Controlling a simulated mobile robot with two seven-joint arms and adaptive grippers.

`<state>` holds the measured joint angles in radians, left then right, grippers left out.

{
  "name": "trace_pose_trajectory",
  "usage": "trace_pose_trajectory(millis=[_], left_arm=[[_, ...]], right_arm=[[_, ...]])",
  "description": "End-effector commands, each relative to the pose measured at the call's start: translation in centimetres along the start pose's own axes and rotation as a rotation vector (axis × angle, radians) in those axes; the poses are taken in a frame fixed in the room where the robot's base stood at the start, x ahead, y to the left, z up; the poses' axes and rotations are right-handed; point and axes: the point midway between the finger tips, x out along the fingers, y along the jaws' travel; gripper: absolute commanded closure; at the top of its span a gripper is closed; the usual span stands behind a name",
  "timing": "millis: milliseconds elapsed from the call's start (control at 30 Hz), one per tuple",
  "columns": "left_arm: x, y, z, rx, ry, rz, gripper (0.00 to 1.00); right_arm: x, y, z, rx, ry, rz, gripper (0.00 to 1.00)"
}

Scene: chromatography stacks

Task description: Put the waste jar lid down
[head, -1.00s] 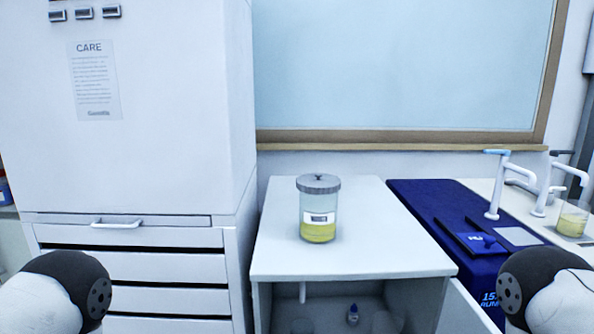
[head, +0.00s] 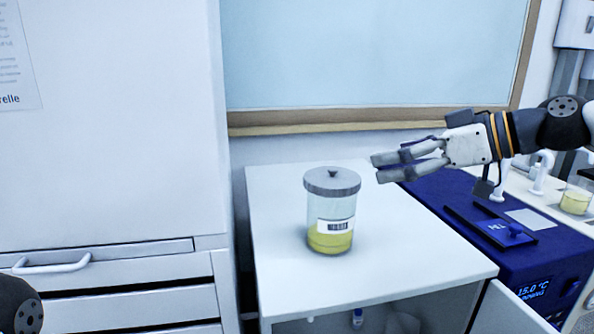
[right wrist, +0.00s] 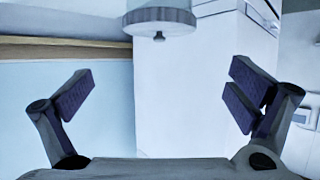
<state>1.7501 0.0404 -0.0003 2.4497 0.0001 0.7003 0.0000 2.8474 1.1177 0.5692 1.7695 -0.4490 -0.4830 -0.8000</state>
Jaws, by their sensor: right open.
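The waste jar (head: 331,222) is a clear glass jar with a barcode label and yellow liquid at its bottom. It stands upright on the white cabinet top. Its grey lid (head: 332,182), with a small dark knob, sits on the jar's mouth. The lid also shows at the top of the right wrist view (right wrist: 159,22). My right gripper (head: 380,168) is open and empty, to the right of the lid and apart from it, with its fingers pointing left toward it. My left gripper is out of view.
The white cabinet top (head: 270,205) has free room around the jar. A blue instrument (head: 545,260) with a temperature display stands to the right. A beaker of yellow liquid (head: 575,200) is farther right. A tall white cabinet (head: 110,140) with drawers stands at the left.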

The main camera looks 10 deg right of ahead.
Motion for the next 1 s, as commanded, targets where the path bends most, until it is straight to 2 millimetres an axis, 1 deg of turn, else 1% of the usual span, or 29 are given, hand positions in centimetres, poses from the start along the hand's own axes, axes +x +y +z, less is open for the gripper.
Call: trace_pose_trajectory(millis=[67,100,167,200,300,400,467,633,700,800,1000], left_arm=[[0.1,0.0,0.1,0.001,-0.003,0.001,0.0],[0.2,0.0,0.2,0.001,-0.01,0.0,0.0],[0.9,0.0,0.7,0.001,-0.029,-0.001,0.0],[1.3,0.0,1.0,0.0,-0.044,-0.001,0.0],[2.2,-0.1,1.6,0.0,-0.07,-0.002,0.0],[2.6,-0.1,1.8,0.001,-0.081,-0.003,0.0],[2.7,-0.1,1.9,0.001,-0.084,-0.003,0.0],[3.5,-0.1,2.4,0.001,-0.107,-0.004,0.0],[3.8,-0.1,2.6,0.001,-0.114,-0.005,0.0],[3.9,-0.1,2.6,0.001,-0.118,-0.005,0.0],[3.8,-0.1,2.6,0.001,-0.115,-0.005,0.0]], right_arm=[[-0.2,0.1,-0.2,-0.004,0.006,0.002,0.0],[0.2,0.2,-0.1,-0.004,0.004,0.001,0.0],[1.5,0.2,0.3,-0.002,-0.002,-0.001,0.0],[2.6,0.2,0.6,-0.001,-0.005,-0.003,0.0],[5.0,0.2,0.7,0.002,-0.006,-0.004,0.0],[6.4,0.2,0.5,-0.001,-0.002,-0.002,0.0],[6.9,0.1,0.3,-0.002,0.0,-0.001,0.0],[9.9,0.1,1.8,0.002,-0.001,-0.002,0.0],[11.1,0.1,1.8,-0.002,0.0,-0.001,0.0],[11.9,0.1,1.5,-0.003,0.003,0.0,0.0],[11.8,0.1,1.2,-0.005,0.007,0.002,0.0]])
